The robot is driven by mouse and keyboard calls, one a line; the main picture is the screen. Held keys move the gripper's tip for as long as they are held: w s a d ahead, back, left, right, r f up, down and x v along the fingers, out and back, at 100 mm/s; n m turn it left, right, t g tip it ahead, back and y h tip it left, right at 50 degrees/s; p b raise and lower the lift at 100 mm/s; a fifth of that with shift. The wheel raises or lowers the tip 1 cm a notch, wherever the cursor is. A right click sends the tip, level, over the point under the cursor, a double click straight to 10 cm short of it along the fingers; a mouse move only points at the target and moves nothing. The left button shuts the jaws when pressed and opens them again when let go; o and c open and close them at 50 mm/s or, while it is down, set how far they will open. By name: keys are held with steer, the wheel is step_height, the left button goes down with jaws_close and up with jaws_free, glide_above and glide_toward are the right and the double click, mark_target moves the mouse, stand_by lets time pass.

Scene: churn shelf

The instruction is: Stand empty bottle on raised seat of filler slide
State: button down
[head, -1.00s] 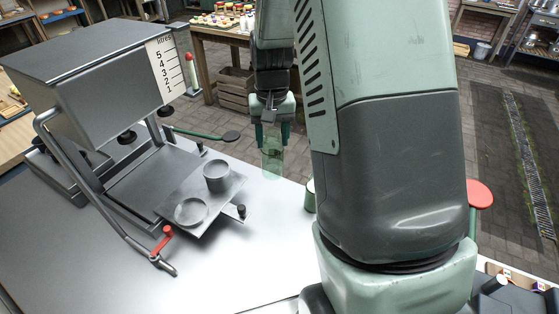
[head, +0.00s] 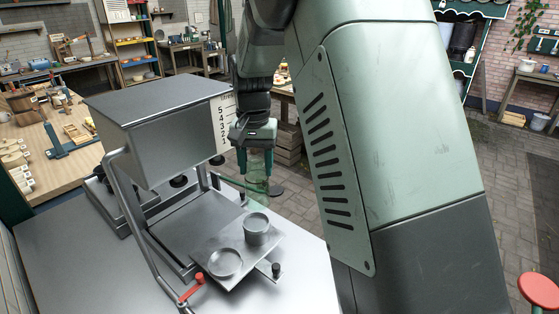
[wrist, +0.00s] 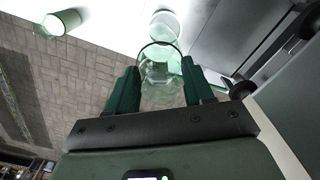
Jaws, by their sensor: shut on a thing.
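My gripper (head: 257,150) is shut on a clear, greenish glass bottle (head: 258,170) and holds it roughly upright in the air. In the head view it hangs behind the filler slide, above the raised seat in the picture. In the wrist view the bottle (wrist: 160,78) sits between the two green fingers (wrist: 160,88); it looks empty. The filler slide (head: 207,271) is a grey metal plate. On it stand the raised seat (head: 256,230), a short grey cylinder, and a low round ring (head: 226,263). Both are bare.
The box-shaped filler tank (head: 165,140) with a litre scale stands left of my gripper. A red-knobbed handle (head: 192,287) is at the front. A green cylinder (wrist: 62,22) shows in the wrist view.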

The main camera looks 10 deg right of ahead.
mark_target(253, 183)
steer(key=shift+w+a+f, duration=0.25)
steer(key=shift+a+f, duration=0.1)
steer(key=shift+a, duration=0.1)
steer(key=shift+f, duration=1.9)
steer(key=shift+f, duration=0.6)
steer(key=shift+f, duration=0.8)
steer(key=shift+c, duration=1.8)
jaws_free()
